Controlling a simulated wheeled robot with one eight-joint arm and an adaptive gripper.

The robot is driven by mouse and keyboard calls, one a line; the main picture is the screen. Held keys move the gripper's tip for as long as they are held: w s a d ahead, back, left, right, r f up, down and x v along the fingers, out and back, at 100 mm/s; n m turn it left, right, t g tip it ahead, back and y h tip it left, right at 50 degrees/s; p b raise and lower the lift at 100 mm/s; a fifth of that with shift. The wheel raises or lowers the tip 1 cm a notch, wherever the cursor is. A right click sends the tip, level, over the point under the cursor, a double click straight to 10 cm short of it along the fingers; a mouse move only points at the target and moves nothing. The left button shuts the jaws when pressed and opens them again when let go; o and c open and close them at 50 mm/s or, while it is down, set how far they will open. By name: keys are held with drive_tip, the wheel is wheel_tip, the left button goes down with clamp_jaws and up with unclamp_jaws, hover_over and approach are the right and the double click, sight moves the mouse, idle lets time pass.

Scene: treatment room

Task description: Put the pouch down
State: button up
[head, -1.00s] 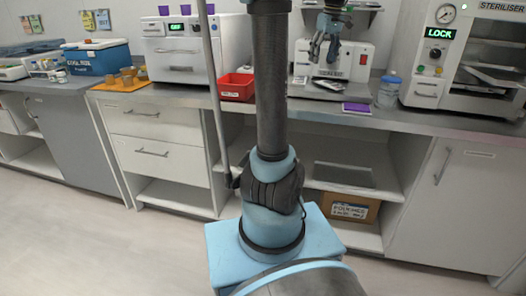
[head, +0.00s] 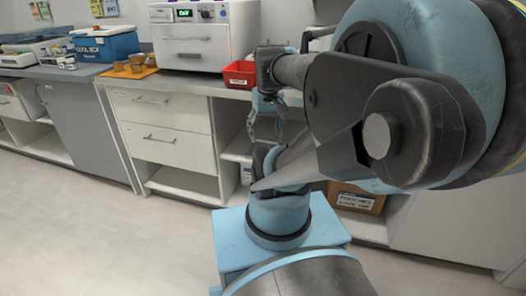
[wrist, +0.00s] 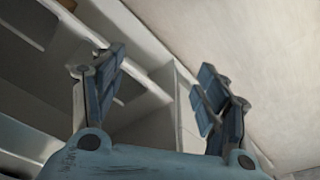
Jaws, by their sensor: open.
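I see no pouch in either current view. A brown cardboard box (head: 358,199) with a white label sits on the lower shelf, partly hidden by my arm. My gripper (head: 267,122) hangs in front of the counter edge, below the red tray. In the wrist view my gripper (wrist: 160,82) has its two blue fingers spread wide, with nothing between them. Behind the fingers are blurred cabinet shelves and the pale floor.
A red tray (head: 239,74) stands on the counter (head: 190,84) beside a white machine (head: 204,38). An orange mat with cups and a blue cool box (head: 104,45) are further left. My arm hides the right of the counter. The floor (head: 110,225) at left is clear.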

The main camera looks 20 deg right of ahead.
drive_tip(key=shift+o, duration=0.4)
drive_tip(key=s+a+f, duration=0.1)
drive_tip(key=s+f, duration=0.2)
drive_tip(key=f, duration=0.2)
drive_tip(key=shift+s+a+f, duration=0.25)
drive_tip(key=shift+s+a, duration=0.05)
drive_tip(key=shift+s, duration=0.1)
drive_tip(key=w+d+r, duration=0.7)
drive_tip(key=w+r, duration=0.1)
drive_tip(key=r, duration=0.3)
drive_tip(key=w+d+r, duration=0.6)
drive_tip(key=w+r, duration=0.2)
drive_tip(key=r, duration=0.4)
drive_tip(key=w+d+r+n+g, duration=0.1)
drive_tip(key=w+d+r, duration=0.15)
drive_tip(key=d, duration=0.35)
drive_tip(key=w+d+r+g, duration=0.1)
drive_tip(key=w+d+r, duration=0.1)
drive_tip(key=d+r, duration=0.25)
drive_tip(key=w+d+r+n, duration=0.1)
drive_tip(key=d+r, duration=0.1)
drive_tip(key=d, duration=0.6)
drive_tip(key=w+d+r, duration=0.2)
drive_tip(key=d+r, duration=0.1)
drive_tip(key=d, duration=0.5)
drive_tip(key=f, duration=1.7)
drive_tip(key=shift+s, duration=0.3)
drive_tip(key=c, duration=1.1)
